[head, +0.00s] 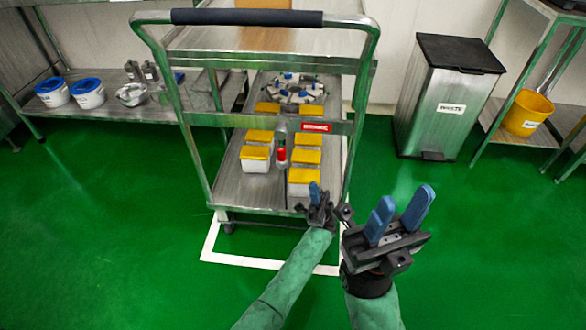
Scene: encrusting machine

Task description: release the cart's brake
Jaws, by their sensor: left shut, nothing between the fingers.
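The metal cart (213,184) stands in front of me, with a dark padded push handle (246,18) across its top. A small upright lever with a red tip (282,155) is mounted at the middle of its front crossbar, beside a red label (317,127). My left gripper (315,188) is shut and empty, below and to the right of the red-tipped lever, close to the cart's lower front edge and apart from the lever. My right gripper (405,198) is open and empty, to the right of the cart and nearer to me.
Yellow-lidded containers (257,137) and a round metal part (295,90) sit on the cart's lower shelf. White tape (240,261) outlines the floor around the cart. A metal bin (430,110) stands at right, shelves on both sides. Green floor at left is clear.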

